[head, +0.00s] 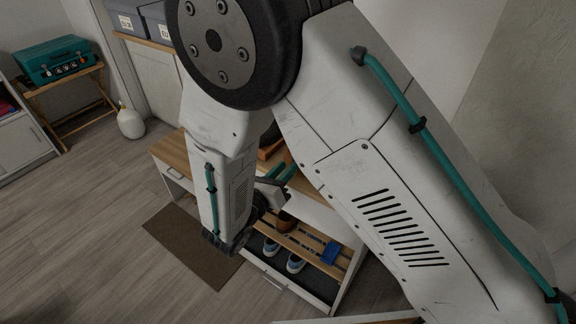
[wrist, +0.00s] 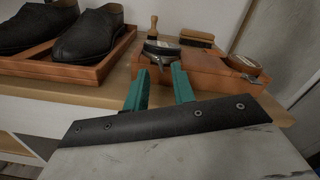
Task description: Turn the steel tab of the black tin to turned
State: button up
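The black tin (wrist: 161,47) is in the wrist view, at the left end of a reddish-brown wooden box on the bench top. A small pale metal piece shows low on its front, probably the steel tab; its angle is too small to tell. My gripper (wrist: 162,70) has two teal fingers set apart, with nothing between them. The fingertips are just short of the tin, which shows beyond the gap; I cannot tell whether they touch it. In the head view my arm hides the tin, and only parts of the teal fingers (head: 286,172) show.
A wooden tray (wrist: 92,72) with black shoes (wrist: 88,36) stands left. A brown tin (wrist: 244,64) sits right on the box (wrist: 200,72). Brushes (wrist: 197,39) stand behind, near the wall. Below, a slatted rack (head: 315,250) and shoes (head: 296,263) show.

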jog(key=shift+v, duration=2.8)
jog(key=s+d+r+m+g, duration=0.4)
jog(key=s+d+m+g, duration=0.1)
jog(key=d+m+g, duration=0.3)
jog(key=s+d+r+m+g, duration=0.3)
jog(key=s+d+m+g, duration=0.25)
jog(key=d+m, duration=0.35)
jog(key=s+d+r+m+y, duration=0.5)
jog(key=r+m, duration=0.2)
jog(key=m, duration=0.1)
jog(key=s+d+r+m+y, duration=0.4)
jog(key=d+r+m+y, duration=0.1)
jog(key=d+r+m, duration=0.1)
jog(key=shift+s+r+m+y, duration=0.4)
jog(key=shift+r+m, duration=0.25)
jog(key=shift+m, duration=0.35)
